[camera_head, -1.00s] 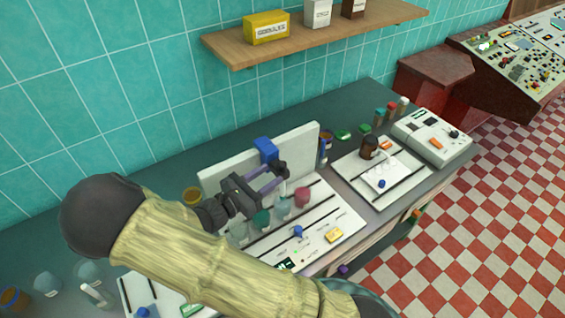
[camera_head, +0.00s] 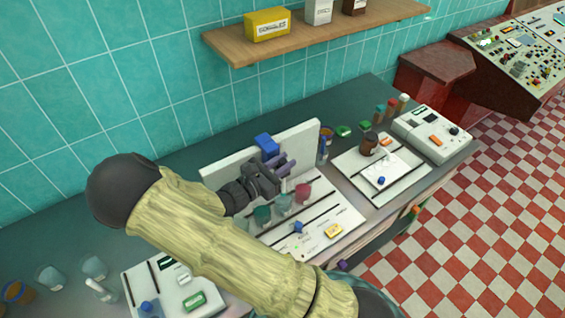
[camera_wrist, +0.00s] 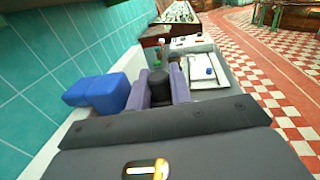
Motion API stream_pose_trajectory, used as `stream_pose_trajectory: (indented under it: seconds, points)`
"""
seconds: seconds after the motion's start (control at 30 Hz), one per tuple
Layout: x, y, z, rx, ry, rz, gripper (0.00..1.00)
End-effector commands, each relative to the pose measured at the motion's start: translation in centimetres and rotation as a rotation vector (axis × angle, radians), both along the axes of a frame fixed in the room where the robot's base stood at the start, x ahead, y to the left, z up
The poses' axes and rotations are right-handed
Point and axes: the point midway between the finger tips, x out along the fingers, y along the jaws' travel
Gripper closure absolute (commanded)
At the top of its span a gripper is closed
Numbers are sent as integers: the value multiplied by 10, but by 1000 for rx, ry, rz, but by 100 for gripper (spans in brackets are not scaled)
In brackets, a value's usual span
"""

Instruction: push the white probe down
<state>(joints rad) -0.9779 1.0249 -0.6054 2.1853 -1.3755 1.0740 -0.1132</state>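My gripper (camera_head: 286,164) is over the white bench unit (camera_head: 318,224), in front of its upright back panel (camera_head: 222,172). A blue block (camera_head: 267,145) is on that panel, just behind the gripper. In the wrist view the purple fingers (camera_wrist: 160,88) have a dark, upright cylinder (camera_wrist: 157,86) between them in the picture. I cannot tell whether they grip it or whether it belongs to the probe. The blue block also shows in the wrist view (camera_wrist: 97,93), left of the fingers. No white probe can be made out clearly; my gripper may hide it.
Glass beakers, one teal (camera_head: 262,214) and one red (camera_head: 303,191), stand close below my gripper. A brown bottle (camera_head: 368,145) and a white device (camera_head: 434,132) are to the right. A shelf (camera_head: 330,32) hangs above.

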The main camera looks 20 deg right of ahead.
Motion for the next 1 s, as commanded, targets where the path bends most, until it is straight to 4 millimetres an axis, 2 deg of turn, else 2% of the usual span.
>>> stream_pose_trajectory:
  seconds: [0.17, 0.27, 0.5, 0.6, 0.93, 0.97, 1.0]
  points:
    - [0, 0, -5, 0, 1, -1, 100]
    - [0, 0, -18, -2, 2, -1, 100]
    - [0, 0, -64, -3, 2, -1, 100]
    - [0, 0, -74, -1, 0, -1, 100]
    - [-1, 0, -77, 4, 5, -1, 100]
    - [-1, 0, -77, 4, 5, -1, 75]
    - [-1, 0, -77, 4, 5, -1, 67]
